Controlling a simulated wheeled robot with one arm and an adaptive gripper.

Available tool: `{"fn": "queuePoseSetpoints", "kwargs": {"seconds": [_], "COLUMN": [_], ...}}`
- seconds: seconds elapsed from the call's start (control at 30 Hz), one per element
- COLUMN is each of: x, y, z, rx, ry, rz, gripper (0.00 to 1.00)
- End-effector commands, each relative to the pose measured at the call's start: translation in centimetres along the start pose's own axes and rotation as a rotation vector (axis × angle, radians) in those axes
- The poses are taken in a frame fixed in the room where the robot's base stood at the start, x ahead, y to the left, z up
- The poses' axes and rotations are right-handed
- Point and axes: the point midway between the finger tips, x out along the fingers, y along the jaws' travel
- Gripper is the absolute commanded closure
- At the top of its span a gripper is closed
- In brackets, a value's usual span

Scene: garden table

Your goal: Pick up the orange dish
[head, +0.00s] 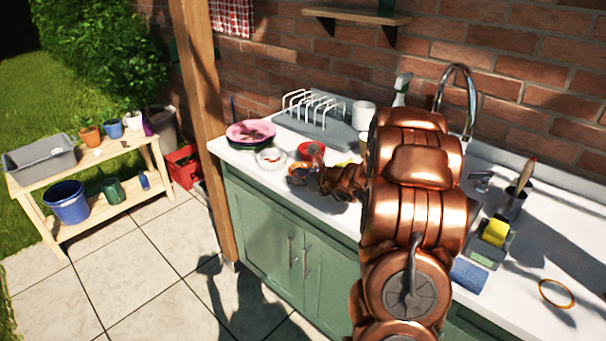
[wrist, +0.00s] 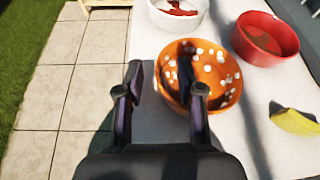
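The orange dish (wrist: 215,85) is a round bowl with small white bits scattered inside, standing on the white counter (wrist: 140,30). In the head view the orange dish (head: 300,169) is small and partly hidden by my gripper. My gripper (wrist: 161,78) is open and empty. In the wrist view its right fingertip lies over the inside of the dish and its left fingertip lies outside the dish's left edge, so the fingers appear on either side of the left rim. I cannot tell whether either finger touches it.
A red bowl (wrist: 266,40) stands close behind and right of the dish. A white bowl (wrist: 180,18) with red pieces stands behind it. A yellow item (wrist: 296,122) lies to the right. Pink plates (head: 250,131) and a dish rack (head: 318,112) stand farther back. The counter edge is close by on the left.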

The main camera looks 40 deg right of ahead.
Motion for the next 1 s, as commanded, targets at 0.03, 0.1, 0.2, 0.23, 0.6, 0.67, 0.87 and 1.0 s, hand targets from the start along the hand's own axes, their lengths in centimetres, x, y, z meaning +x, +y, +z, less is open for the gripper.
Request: {"fn": "queuePoseSetpoints", "kwargs": {"seconds": [0.03, 0.1, 0.2, 0.23, 0.6, 0.67, 0.87, 1.0], "x": [0.5, 1.1, 1.6, 1.7, 1.8, 1.8, 1.8, 1.8], "y": [0.0, 0.0, 0.0, 0.0, 0.0, 0.0, 0.0, 0.0], "z": [0.0, 0.1, 0.1, 0.0, 0.0, 0.0, 0.0, 0.0], "rx": [-0.001, -0.001, -0.001, 0.000, 0.000, 0.000, 0.000, 0.000], "ry": [0.003, 0.002, 0.001, 0.001, 0.001, 0.000, 0.001, 0.001], "rz": [0.002, 0.000, 0.000, 0.000, 0.000, 0.000, 0.000, 0.000], "gripper": [0.63, 0.63, 0.63, 0.63, 0.74, 0.80, 1.00, 1.00]}}
